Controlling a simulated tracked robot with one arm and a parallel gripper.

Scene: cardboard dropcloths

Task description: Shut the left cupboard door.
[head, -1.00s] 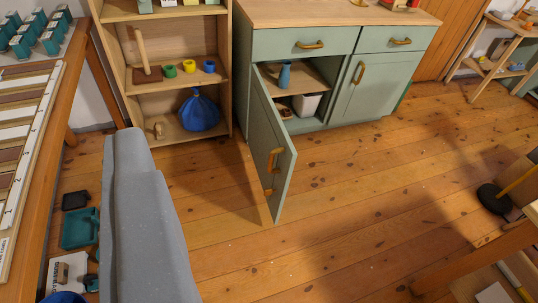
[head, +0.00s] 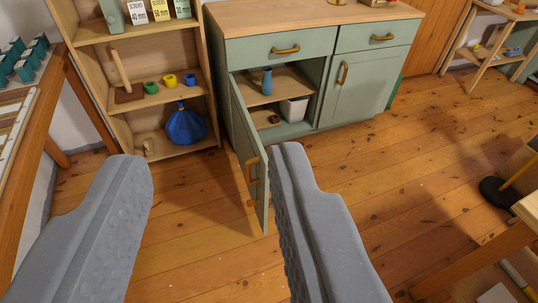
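The left cupboard door (head: 246,150) is a pale green panel with a wooden handle (head: 251,171). It stands wide open, swung out toward me from the left side of the green cupboard (head: 277,38). The right cupboard door (head: 358,88) is shut. My gripper (head: 215,165) is open and empty. Its left finger is left of the door, over the floor in the picture. Its right finger appears just right of the door's free edge and overlaps it. I cannot tell whether it touches the door.
Inside the cupboard are a blue bottle (head: 267,81) and a white bin (head: 294,109). An open shelf unit (head: 133,91) with a blue bag (head: 185,125) stands on the left. A workbench (head: 27,168) is at far left.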

